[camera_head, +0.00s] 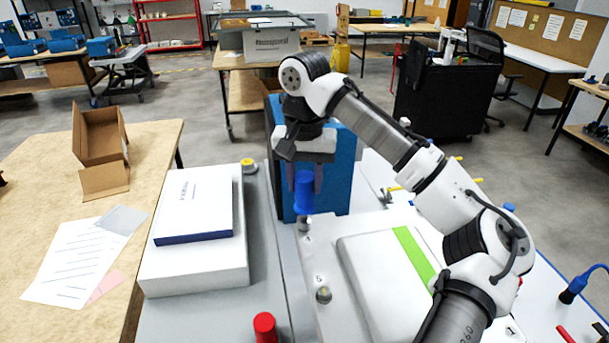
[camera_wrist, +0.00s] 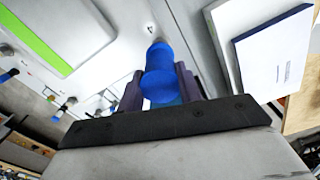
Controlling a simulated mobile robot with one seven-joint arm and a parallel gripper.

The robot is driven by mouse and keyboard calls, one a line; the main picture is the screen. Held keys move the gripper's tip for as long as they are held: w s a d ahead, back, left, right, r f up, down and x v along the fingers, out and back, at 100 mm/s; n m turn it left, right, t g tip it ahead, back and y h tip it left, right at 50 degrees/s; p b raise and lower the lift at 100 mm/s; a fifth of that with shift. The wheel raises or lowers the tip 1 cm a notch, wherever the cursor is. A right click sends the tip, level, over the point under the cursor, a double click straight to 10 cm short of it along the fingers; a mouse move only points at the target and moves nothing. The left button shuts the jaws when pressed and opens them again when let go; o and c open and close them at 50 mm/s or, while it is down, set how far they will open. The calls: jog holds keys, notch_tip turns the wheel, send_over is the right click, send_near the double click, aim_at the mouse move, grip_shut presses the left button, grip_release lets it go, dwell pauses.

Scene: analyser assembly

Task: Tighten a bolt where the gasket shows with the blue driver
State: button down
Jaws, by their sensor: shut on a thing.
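My gripper (camera_head: 304,180) is shut on the blue driver (camera_head: 304,196), which hangs upright under it. The driver also shows between the fingers in the wrist view (camera_wrist: 159,78). A grey bolt (camera_head: 304,223) shows directly below the driver, at the far left corner of the white assembly; I cannot tell whether they touch. Another bolt (camera_head: 323,294) stands nearer on the left edge, by the mark 5. The white cover (camera_head: 375,265) has a green stripe (camera_head: 413,254). I cannot make out a gasket at either bolt.
A blue bin (camera_head: 338,180) stands right behind my gripper. A white box with a book (camera_head: 195,203) lies to the left. A red-topped piece (camera_head: 265,326) stands at the front and a yellow-topped one (camera_head: 248,166) at the back. Another blue-handled tool (camera_head: 574,289) is at the right.

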jog(key=m, duration=0.8)
jog(key=c, duration=1.1)
grip_release()
jog(key=shift+m, duration=0.3)
